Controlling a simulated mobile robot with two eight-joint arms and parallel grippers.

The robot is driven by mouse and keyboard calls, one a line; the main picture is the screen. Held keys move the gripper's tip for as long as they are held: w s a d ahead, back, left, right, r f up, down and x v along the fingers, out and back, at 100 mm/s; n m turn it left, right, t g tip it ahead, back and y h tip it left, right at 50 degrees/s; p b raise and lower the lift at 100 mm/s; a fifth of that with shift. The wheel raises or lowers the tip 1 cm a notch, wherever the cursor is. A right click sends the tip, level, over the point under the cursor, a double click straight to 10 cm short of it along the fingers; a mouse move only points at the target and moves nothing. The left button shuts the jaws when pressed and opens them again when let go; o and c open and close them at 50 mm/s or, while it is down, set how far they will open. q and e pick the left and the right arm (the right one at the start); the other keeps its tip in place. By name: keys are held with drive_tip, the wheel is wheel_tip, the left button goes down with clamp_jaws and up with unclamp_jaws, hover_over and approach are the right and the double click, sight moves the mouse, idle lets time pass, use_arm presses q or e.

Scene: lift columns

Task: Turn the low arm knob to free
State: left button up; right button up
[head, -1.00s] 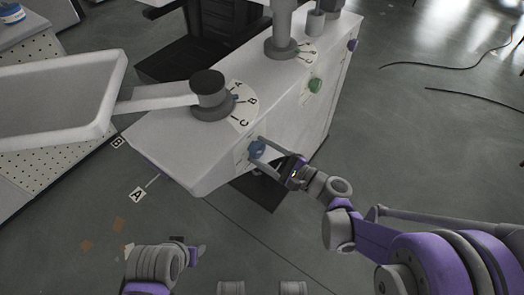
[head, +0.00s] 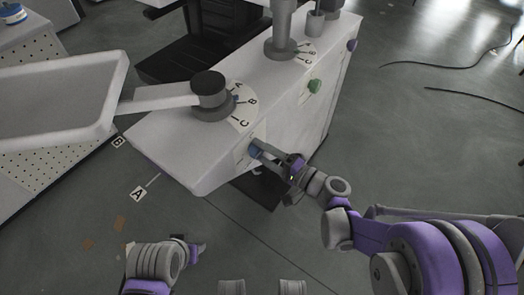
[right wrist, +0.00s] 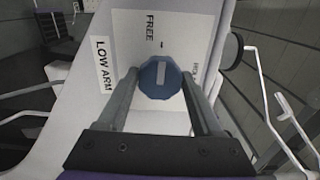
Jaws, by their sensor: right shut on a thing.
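The low arm knob (head: 256,147) is blue and sits on the near end face of the white column housing. In the right wrist view the knob (right wrist: 160,80) carries a white bar that points up toward the FREE label (right wrist: 150,27). A LOW ARM label (right wrist: 104,65) is at its left. Another label at its right is partly hidden by a finger. My right gripper (head: 257,150) is shut on the knob, with one finger on each side. My left gripper (head: 200,248) is low in the head view, away from the housing, its jaws unclear.
A dial plate marked A, B, C (head: 244,103) lies under the post of a white arm (head: 160,98) that bears a tray (head: 60,98) at left. Floor at the right is open, with dark cables.

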drive_tip(key=shift+n, duration=0.3)
drive_tip(key=o, duration=1.4)
drive_tip(key=shift+c, duration=0.2)
drive_tip(key=v, duration=1.1)
drive_tip(key=shift+p, duration=0.35)
